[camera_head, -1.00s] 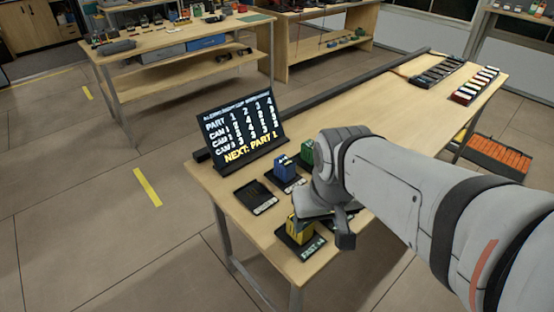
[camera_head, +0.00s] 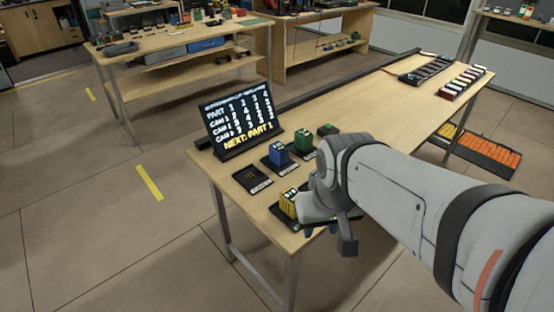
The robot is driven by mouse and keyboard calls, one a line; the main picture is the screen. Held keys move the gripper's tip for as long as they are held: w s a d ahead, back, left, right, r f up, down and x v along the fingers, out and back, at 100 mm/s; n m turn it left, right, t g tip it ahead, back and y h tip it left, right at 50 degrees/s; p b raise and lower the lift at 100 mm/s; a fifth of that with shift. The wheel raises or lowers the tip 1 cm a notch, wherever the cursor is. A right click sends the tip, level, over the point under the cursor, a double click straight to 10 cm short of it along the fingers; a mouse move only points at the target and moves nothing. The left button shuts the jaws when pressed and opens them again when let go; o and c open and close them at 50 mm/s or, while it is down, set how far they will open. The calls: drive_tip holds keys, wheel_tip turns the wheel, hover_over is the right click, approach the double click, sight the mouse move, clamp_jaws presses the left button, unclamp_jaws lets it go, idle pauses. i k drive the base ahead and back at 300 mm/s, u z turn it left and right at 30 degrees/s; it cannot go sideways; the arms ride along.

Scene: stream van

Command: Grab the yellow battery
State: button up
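The yellow battery (camera_head: 288,203) stands on a dark pad (camera_head: 282,214) near the close end of the wooden workbench (camera_head: 236,203). My gripper (camera_head: 327,226) is just right of the battery in the picture and overlaps its right side. A dark finger hangs down at the bench's front edge. Whether the gripper touches the battery, and how far apart its fingers are, cannot be made out, as the wrist hides much of it.
A blue block (camera_head: 278,154) and a green block (camera_head: 303,143) stand on pads behind the battery. An empty dark pad (camera_head: 251,179) lies to their left. A black display (camera_head: 243,120) stands behind them. Racks of small items (camera_head: 465,82) are at the bench's far end.

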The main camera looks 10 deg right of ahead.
sight(287, 196)
drive_tip(key=z, duration=0.2)
drive_tip(key=k, duration=0.2)
drive_tip(key=u, duration=2.75)
drive_tip(key=k, duration=1.5)
drive_tip(key=z, duration=1.45)
drive_tip(key=i, duration=1)
